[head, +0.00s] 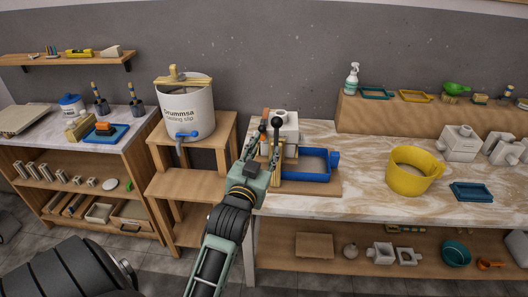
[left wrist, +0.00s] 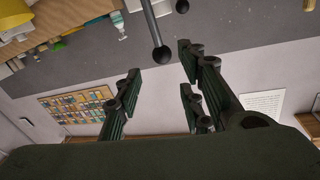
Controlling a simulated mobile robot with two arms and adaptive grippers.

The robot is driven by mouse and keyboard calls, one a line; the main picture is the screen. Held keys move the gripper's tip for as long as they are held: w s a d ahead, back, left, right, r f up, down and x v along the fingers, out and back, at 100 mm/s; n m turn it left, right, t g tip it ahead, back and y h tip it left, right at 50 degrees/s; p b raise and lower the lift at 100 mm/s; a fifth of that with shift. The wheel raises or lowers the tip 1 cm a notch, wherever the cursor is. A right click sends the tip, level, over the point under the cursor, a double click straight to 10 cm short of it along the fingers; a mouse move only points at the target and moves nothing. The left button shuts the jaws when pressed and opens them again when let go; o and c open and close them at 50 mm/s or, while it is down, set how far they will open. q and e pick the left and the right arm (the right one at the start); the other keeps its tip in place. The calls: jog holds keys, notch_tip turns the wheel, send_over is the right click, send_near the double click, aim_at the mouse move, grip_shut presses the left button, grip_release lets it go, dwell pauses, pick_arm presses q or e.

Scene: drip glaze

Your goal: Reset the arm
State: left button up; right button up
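My left arm rises from the bottom of the head view. Its green-grey left gripper (head: 262,134) is above the front left edge of the marble-topped table (head: 365,205), overlapping the view of a white mould (head: 288,120) and a blue frame (head: 318,166). In the left wrist view the fingers of the left gripper (left wrist: 160,82) stand apart with nothing visible held between them. Two rods with dark ball ends (left wrist: 160,55) show beyond the fingers; what they belong to is unclear. My right gripper is in neither view.
A white slip bucket (head: 190,105) with a blue tap stands on a wooden stand (head: 215,135), left of the gripper. A yellow container (head: 413,172), a blue tray (head: 472,192) and white moulds (head: 460,142) sit further right. A left workbench (head: 140,140) holds tools. Marble between frame and yellow container is clear.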

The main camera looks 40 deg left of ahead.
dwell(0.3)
pick_arm(q)
jog(key=w+d+f+m+g+h+b, duration=0.1)
jog(key=d+f+g+h, duration=0.15)
jog(key=f, duration=0.95)
jog(key=d+f+m+g+h, duration=0.1)
jog(key=d+f, duration=0.3)
jog(key=f, duration=0.8)
jog(key=s+d+f+g+h+b, duration=0.1)
jog(key=s+d+f+g, duration=0.15)
jog(key=f, duration=0.65)
jog(key=s+d+f+g+h, duration=0.1)
jog(key=s+d+f, duration=0.25)
jog(key=f, duration=0.45)
jog(key=s+d+f+m+g, duration=0.1)
jog(key=s+d+f+g, duration=0.1)
jog(key=s+f, duration=0.8)
jog(key=s+f+g, duration=0.2)
jog(key=s+f, duration=0.3)
jog(key=s, duration=0.5)
jog(key=s+f+m+g+b, duration=0.1)
jog(key=s+f+g, duration=0.1)
jog(key=s+f, duration=0.4)
jog(key=s+f+g, duration=0.3)
jog(key=s+f, duration=0.3)
jog(key=s, duration=0.9)
jog(key=shift+f+h+b, duration=0.25)
jog(key=shift+h+b, duration=0.1)
jog(key=shift+b, duration=0.05)
